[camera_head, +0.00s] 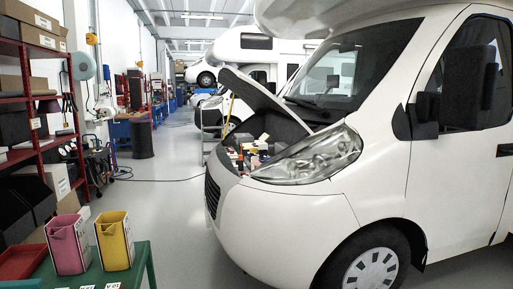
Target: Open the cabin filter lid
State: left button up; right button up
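A white motorhome (285,222) stands on the right with its bonnet (262,97) raised. The open engine bay (252,152) shows small parts in red, yellow and dark colours behind the headlight (312,157). I cannot make out the cabin filter lid among these parts. It is too small or hidden by the bodywork. Neither of my grippers is in view.
Red shelving (35,148) lines the left wall. The grey floor (178,212) between table and motorhome is clear; a cable lies farther back.

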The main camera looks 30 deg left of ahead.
aim_at(259, 145)
jog(key=i+j, duration=0.1)
jog(key=i, duration=0.3)
jog(key=i+j, duration=0.1)
jog(key=i, duration=0.25)
jog(key=i+j+z, duration=0.35)
jog(key=i+j, duration=1.2)
jog(key=j+z, duration=0.4)
jog(key=j, duration=2.5)
jog(key=k, duration=0.05)
